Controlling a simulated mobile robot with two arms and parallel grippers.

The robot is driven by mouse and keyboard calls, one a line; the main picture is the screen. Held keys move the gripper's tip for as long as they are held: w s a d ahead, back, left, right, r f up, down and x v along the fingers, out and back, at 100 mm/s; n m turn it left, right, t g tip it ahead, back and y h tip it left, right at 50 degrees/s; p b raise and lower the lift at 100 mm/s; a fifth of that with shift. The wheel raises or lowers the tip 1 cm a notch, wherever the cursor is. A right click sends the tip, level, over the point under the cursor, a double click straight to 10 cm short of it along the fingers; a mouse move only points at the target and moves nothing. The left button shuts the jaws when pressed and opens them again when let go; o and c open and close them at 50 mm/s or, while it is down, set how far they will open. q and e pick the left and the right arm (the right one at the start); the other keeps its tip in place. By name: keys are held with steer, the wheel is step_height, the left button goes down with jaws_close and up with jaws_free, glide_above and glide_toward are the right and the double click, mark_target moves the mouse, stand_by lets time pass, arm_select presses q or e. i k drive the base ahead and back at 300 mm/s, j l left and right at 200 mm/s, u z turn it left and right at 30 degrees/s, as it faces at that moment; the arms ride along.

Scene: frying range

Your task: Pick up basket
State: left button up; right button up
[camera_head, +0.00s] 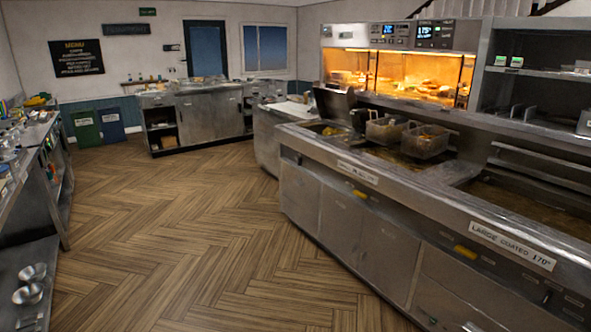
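Two wire frying baskets hang over the fryer range on the right of the head view. Neither of my grippers is in view.
The fryer range (350,210) runs along the right, with an open vat (530,205) at the near end. A heated display (400,75) glows behind it. A counter (30,130) with shelves and metal bowls (30,283) lines the left. The wooden floor (190,220) between is clear.

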mark_target(424, 142)
steer(key=i+z, duration=0.1)
steer(key=i, duration=1.1)
steer(key=i+j, duration=0.25)
steer(key=i, duration=0.95)
steer(key=i+j+z, duration=0.15)
steer(key=i+z, duration=0.25)
steer(key=i+j+z, duration=0.35)
steer(key=i, duration=0.15)
steer(key=i+j+z, duration=0.8)
steer(key=k, duration=0.1)
